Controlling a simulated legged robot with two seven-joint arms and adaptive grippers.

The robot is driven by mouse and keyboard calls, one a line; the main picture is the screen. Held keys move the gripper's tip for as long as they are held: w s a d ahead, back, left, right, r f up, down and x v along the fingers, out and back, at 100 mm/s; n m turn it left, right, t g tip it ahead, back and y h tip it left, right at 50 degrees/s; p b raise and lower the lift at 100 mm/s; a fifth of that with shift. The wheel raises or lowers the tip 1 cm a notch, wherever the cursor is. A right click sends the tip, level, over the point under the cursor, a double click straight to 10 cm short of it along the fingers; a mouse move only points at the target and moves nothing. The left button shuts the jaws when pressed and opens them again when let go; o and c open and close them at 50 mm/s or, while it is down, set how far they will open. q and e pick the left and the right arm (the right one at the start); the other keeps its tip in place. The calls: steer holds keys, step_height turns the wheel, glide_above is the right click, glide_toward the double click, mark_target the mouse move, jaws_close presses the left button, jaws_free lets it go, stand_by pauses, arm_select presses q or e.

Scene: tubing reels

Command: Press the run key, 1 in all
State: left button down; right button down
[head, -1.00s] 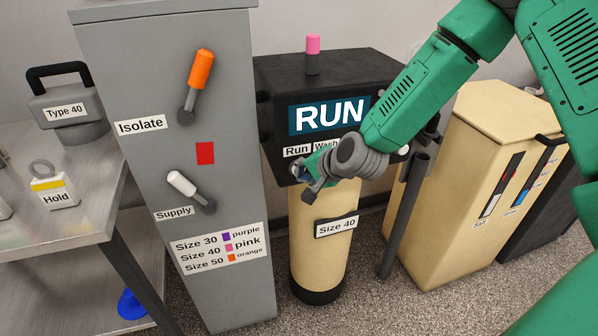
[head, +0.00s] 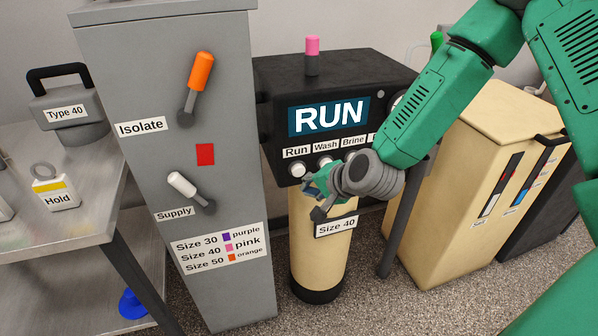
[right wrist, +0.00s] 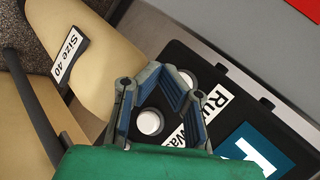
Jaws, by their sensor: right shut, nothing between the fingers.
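The run key (head: 297,170) is a white round button under the "Run" label (head: 296,152) on the black control head (head: 275,115). In the head view it is uncovered. In the right wrist view the run key (right wrist: 188,78) shows partly behind a finger. The wash key (head: 325,162) sits to its right. The display (head: 328,117) reads "RUN". My right gripper (head: 311,193) is shut and empty, just below and right of the run key, apart from it in the head view. It also shows in the right wrist view (right wrist: 150,76). My left gripper is out of view.
A grey cabinet (head: 230,170) with an orange Isolate lever (head: 198,80) and a white Supply lever (head: 188,190) stands left. A tan tank (head: 315,260) labelled "Size 40" stands below the head. A tan bin (head: 440,220) is at right, a metal table (head: 95,215) at left.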

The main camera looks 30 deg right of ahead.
steer(key=shift+s+a, duration=0.25)
steer(key=shift+s, duration=0.75)
steer(key=s+a+f+n+g, duration=0.1)
steer(key=s+f+n+g, duration=0.2)
steer(key=s+f, duration=0.3)
steer(key=s+a+f+n+g+h, duration=0.1)
steer(key=s+f+n+g, duration=0.2)
steer(key=s, duration=0.9)
steer(key=s+a+f+n+g, duration=0.1)
steer(key=s+f+n+g, duration=0.2)
steer(key=s+f+n, duration=0.5)
steer(key=shift+s+f+h, duration=0.3)
steer(key=shift+s, duration=0.65)
